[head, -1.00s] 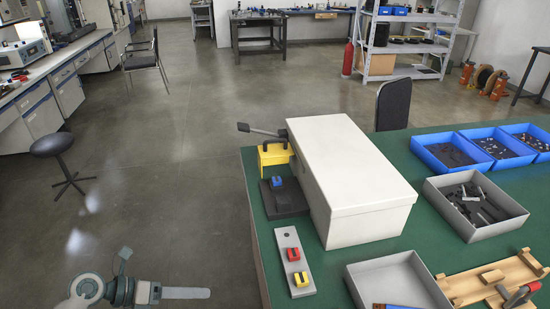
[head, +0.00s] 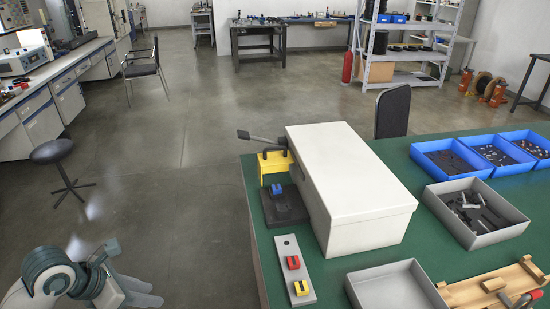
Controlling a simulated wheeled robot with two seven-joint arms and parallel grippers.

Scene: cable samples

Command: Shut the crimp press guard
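The crimp press stands at the table's left edge, with a yellow body (head: 273,167), a dark base (head: 282,206) and a grey-black lever (head: 259,138) pointing left. A blue piece (head: 279,190) sits on its base. A large white box (head: 350,185) stands right beside it and hides part of the press. I cannot make out the guard or its position. My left gripper (head: 142,291) is at the bottom left, over the floor, well away from the press. Its pale fingers show, but their gap is unclear, and nothing is seen in them. My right gripper is out of view.
On the green table (head: 440,152) are a grey plate (head: 291,257) with red and yellow pieces, an empty grey tray (head: 395,290), a grey bin (head: 512,230) of dark parts, blue bins (head: 449,174) and a wooden fixture (head: 470,293). A black chair (head: 393,110) stands behind. Floor left is open.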

